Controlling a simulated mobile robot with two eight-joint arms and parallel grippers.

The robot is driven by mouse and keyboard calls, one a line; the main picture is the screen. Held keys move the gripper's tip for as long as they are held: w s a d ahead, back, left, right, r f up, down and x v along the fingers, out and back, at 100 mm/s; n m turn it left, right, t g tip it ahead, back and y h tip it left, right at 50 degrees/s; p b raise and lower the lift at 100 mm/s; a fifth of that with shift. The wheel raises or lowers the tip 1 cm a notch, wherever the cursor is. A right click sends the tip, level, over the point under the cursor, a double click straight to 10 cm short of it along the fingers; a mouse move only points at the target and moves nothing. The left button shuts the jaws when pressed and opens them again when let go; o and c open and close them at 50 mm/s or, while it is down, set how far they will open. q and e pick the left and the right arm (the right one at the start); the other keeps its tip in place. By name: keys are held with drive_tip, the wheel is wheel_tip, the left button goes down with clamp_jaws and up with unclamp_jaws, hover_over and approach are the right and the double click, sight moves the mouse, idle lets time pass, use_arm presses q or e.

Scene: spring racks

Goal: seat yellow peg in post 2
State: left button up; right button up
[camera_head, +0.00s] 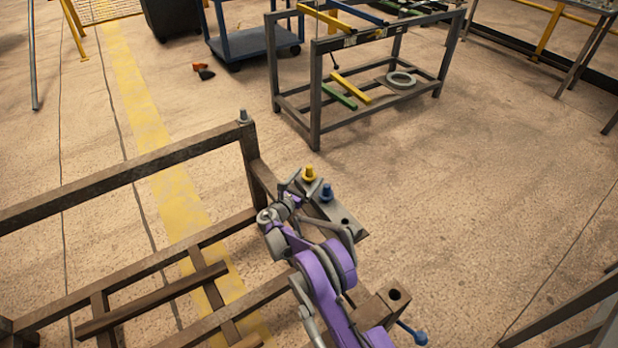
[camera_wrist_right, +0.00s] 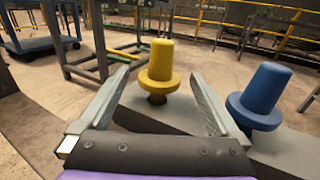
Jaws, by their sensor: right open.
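The yellow peg (camera_head: 309,173) stands upright on a grey holder block (camera_head: 346,218), with the blue peg (camera_head: 327,192) beside it. My right gripper (camera_head: 298,184) is at the yellow peg. In the right wrist view the yellow peg (camera_wrist_right: 160,64) shows between the open fingers of my right gripper (camera_wrist_right: 160,92), with a gap on both sides. The blue peg (camera_wrist_right: 262,92) is outside the right-hand finger. A rack post with an open hole (camera_head: 395,294) is at the lower right. Another post bears a grey peg (camera_head: 243,116). No post number is readable. My left gripper is not in view.
The brown metal rack frame (camera_head: 120,184) spans the left and lower middle. A blue-ended handle (camera_head: 413,334) sticks out near the holed post. A grey work stand (camera_head: 316,100) and a blue cart (camera_head: 254,42) stand behind. The floor at right is mostly clear.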

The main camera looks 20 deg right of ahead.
drive_tip(key=shift+x, duration=0.8)
clamp_jaws()
